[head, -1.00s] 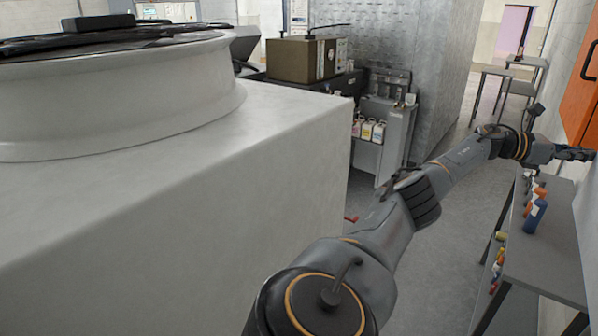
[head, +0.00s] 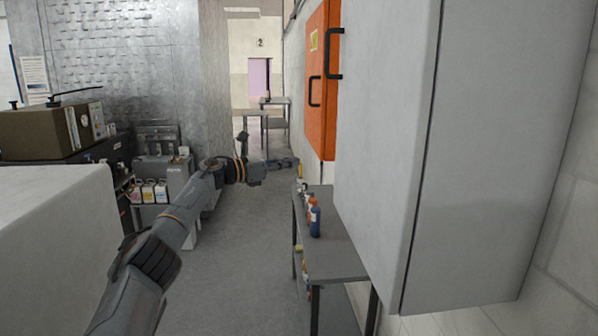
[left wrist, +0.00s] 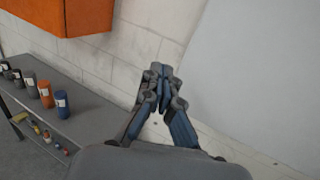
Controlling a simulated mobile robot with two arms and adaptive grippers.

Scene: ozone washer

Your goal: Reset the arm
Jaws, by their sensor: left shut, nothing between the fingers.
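My left arm comes in from the lower left of the head view and reaches forward. My left gripper (head: 285,165) is in the air in front of the shelf table, close to the lower edge of the orange cabinet. In the left wrist view the left gripper (left wrist: 160,75) has its fingers together with nothing between them, against a background of white wall. My right gripper is not in either view.
A grey shelf table (head: 335,262) with several bottles (head: 315,218) stands along the right wall. Above it hang the orange cabinet (head: 321,80) and a large grey cabinet (head: 385,130). A white block (head: 55,235) stands at left. Grey floor (head: 240,270) is free between.

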